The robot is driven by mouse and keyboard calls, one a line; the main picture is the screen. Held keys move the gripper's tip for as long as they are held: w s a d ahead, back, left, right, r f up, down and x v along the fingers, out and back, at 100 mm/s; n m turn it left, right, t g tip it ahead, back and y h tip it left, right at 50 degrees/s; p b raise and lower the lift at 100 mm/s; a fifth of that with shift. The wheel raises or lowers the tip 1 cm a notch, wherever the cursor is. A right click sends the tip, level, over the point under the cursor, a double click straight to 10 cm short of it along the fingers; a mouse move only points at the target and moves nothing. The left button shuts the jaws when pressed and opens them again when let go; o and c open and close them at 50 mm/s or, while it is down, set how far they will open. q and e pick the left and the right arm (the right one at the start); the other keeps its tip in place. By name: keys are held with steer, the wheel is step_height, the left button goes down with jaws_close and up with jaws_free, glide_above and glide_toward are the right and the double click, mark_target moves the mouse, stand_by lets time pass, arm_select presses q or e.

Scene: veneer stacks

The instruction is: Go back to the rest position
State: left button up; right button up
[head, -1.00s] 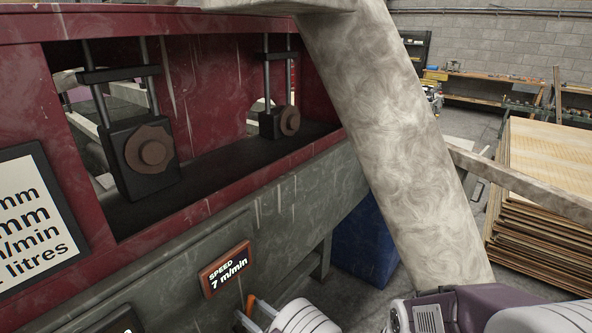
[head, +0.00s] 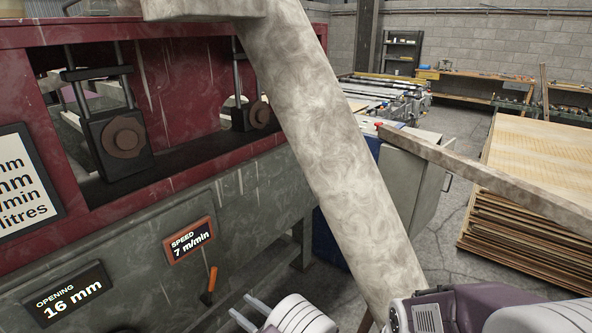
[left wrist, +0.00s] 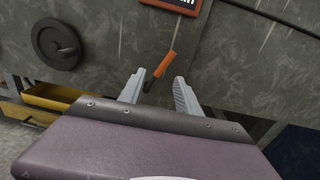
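My left gripper (head: 240,305) is at the bottom of the head view, in front of the grey lower panel of the red and grey machine (head: 255,190). In the left wrist view its two fingers (left wrist: 160,77) are spread apart with nothing held between them. An orange-handled lever (head: 211,285) is on the panel, just beyond the fingertips. It also shows in the left wrist view (left wrist: 160,68), between the fingers in the picture but apparently beyond them. My right gripper is not in view.
Displays on the machine read "OPENING 16 mm" (head: 68,296) and "SPEED 7 m/min" (head: 189,240). A black round knob (left wrist: 56,44) and a yellow bin (left wrist: 52,95) are at the wrist view's left. A stack of veneer sheets (head: 520,235) stands right, with open floor (head: 440,245) before it.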

arm_select(q)
steer(key=w+a+r+n+g+y, duration=0.1)
steer(key=w+a+r+n+g, duration=0.25)
steer(key=a+r, duration=0.3)
steer(key=s+a+r+n+g+h+p, duration=0.1)
steer(key=s+a+r+n+g, duration=0.2)
steer(key=s+a+n, duration=0.15)
steer(key=s+a+r+n+g+p, duration=0.1)
steer(key=s+a+r+n+g, duration=0.25)
steer(key=s+a, duration=0.2)
steer(key=s+a+f+n+g+h, duration=0.25)
steer(key=s+n+h, duration=0.4)
steer(key=s, duration=0.35)
steer(key=d+f+n+t+h, duration=0.1)
steer(key=d+f+n+h, duration=0.1)
steer(key=d, duration=0.5)
steer(key=d+f+n+t+h, duration=0.2)
steer(key=d+f+n+h, duration=0.1)
steer(key=d+n+h, duration=0.2)
steer(key=shift+s+d+f+h, duration=0.15)
steer(key=shift+d+h, duration=0.5)
steer(key=shift+d, duration=0.4)
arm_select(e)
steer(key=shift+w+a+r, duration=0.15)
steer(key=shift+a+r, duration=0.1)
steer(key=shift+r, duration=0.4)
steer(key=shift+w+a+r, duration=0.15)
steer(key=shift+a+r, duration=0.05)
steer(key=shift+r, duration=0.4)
